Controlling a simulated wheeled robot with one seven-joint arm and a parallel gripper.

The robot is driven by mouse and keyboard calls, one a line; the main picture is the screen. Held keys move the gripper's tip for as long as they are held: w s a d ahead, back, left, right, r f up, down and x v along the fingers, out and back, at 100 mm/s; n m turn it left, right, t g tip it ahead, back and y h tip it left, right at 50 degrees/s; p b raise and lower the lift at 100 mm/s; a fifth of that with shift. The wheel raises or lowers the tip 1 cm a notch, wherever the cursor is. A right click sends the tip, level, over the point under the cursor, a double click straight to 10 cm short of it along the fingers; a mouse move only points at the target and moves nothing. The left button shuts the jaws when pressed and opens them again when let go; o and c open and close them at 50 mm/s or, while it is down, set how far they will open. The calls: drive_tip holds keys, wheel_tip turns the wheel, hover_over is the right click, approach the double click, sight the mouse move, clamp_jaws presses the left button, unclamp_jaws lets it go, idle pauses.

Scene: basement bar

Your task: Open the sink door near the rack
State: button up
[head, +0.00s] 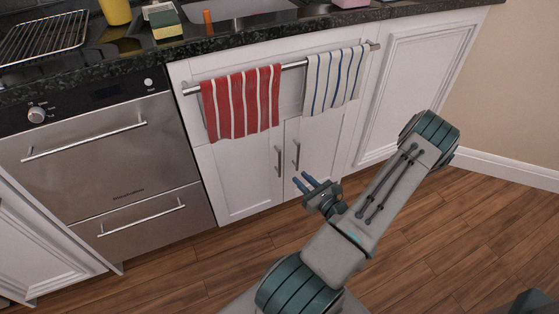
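Two white sink doors stand side by side under the towel bar, both shut. The left door (244,180), nearer the rack, has a vertical metal handle (279,161) at its right edge. The right door (318,142) has a vertical handle (296,155) at its left edge. The wire rack (45,36) lies on the dark counter at the far left. My gripper (300,177) is low in front of the doors, just below the right handle in the picture. Its two fingers are apart with nothing between them. I cannot tell its distance from the handles.
A red striped towel (242,103) and a blue-striped white towel (334,80) hang from the metal bar (292,66) above the doors. A steel oven (105,160) stands left. A sponge (165,22) is by the sink (240,8). Wooden floor (470,235) is clear at right.

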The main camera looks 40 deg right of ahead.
sight(280, 160)
drive_tip(key=w+b, duration=0.2)
drive_tip(key=w, duration=1)
drive_tip(key=shift+w+b, duration=0.25)
drive_tip(key=shift+b, duration=0.05)
clamp_jaws()
